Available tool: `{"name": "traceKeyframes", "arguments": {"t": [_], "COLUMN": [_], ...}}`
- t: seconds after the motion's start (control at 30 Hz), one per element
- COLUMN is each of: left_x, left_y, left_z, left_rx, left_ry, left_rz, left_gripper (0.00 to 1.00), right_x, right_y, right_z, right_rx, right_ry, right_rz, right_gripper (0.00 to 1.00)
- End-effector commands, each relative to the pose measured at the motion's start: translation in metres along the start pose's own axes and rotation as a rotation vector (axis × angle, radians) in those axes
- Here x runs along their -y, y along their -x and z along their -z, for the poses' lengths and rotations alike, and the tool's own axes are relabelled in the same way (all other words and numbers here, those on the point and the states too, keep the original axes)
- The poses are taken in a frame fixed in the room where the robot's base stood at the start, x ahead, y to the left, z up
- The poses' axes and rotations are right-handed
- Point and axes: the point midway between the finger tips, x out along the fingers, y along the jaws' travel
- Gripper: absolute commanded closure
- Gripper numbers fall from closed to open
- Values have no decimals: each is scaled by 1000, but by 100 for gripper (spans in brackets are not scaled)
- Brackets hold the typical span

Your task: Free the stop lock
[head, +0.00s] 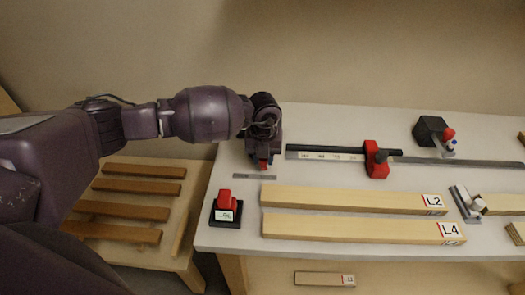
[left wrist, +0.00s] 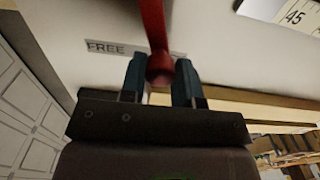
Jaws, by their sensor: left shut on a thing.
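My left gripper (head: 263,163) is over the back left of the white bench, pointing down. In the left wrist view its two blue-grey fingers (left wrist: 160,85) are shut on the rounded end of a red lever (left wrist: 153,25). The lever runs from the fingers up past the top of that view, so its far end is hidden. A grey label reading FREE (left wrist: 105,47) lies on the bench just left of the lever. In the head view the gripper hides most of the lever, and the label strip (head: 255,177) shows just below. My right gripper is not in view.
A rail with a scale (head: 325,155) carries a red stop block (head: 376,168) with a dark knob. A red switch on a black base (head: 226,208) stands at the front left. Boards L2 (head: 350,199) and L4 (head: 350,228) lie in front. A black box (head: 428,130) stands at the back.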

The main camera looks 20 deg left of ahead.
Motion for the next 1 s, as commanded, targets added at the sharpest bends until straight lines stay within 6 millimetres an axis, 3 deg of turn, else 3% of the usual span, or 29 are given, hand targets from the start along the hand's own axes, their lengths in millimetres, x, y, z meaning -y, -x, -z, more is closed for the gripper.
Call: {"name": "traceKeyframes", "arguments": {"t": [0.57, 1.0], "left_x": [-9, -22], "left_y": [0, -1], "left_z": [1, 4], "left_rx": [1, 0], "left_ry": [2, 1], "left_rz": [-2, -2], "left_gripper": [77, 77], "right_x": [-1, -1], "right_y": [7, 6], "right_z": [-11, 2], "right_rx": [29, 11], "right_ry": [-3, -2], "right_rz": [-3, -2], "right_gripper": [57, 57]}}
